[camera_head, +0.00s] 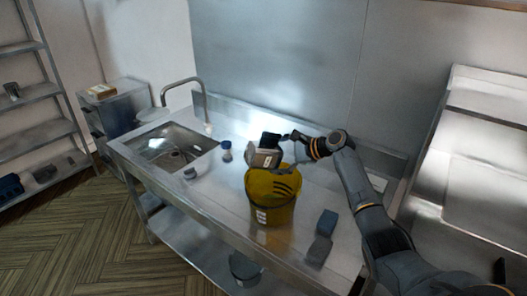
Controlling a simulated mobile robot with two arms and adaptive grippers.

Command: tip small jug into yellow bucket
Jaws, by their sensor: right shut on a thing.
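The yellow bucket (269,205) stands upright on the steel counter, right of the sink. My right gripper (279,146) reaches in from the right and is above the bucket's back rim. It is shut on the small jug (262,159), a grey-silver vessel with a dark part on top and a light label. The jug is over or just behind the bucket's back left rim and looks tilted. I cannot tell whether anything is coming out of it. The inside of the bucket is mostly hidden. My left gripper is not in view.
The steel counter (220,204) holds a sink (176,148) with a tall tap (204,100) at left. Blue-grey blocks (326,222) lie right of the bucket. A wall closes off the back.

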